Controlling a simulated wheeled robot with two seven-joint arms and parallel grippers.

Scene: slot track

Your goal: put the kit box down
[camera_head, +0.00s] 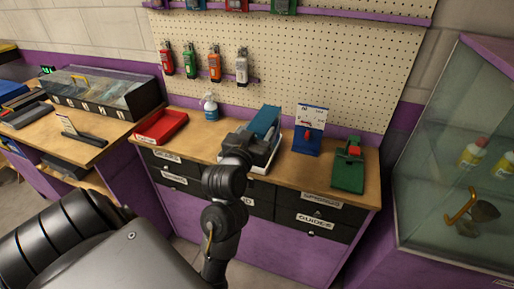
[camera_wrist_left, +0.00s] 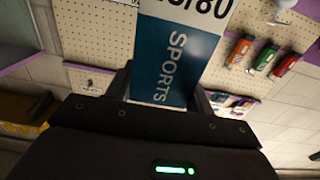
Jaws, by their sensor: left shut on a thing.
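The kit box is blue with a white end and the word SPORTS. In the head view its blue part (camera_head: 265,121) shows beyond my left gripper (camera_head: 257,141), over the middle of the wooden workbench (camera_head: 204,137). In the left wrist view the box (camera_wrist_left: 163,62) sits between the two dark fingers of my left gripper (camera_wrist_left: 162,88), which is shut on it. The gripper hides the near part of the box and its underside, so I cannot tell whether it touches the bench or the white-edged thing (camera_head: 262,169) below it. My right gripper is not in view.
A pegboard (camera_head: 300,62) rises behind. Bare benchtop shows left of the gripper.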

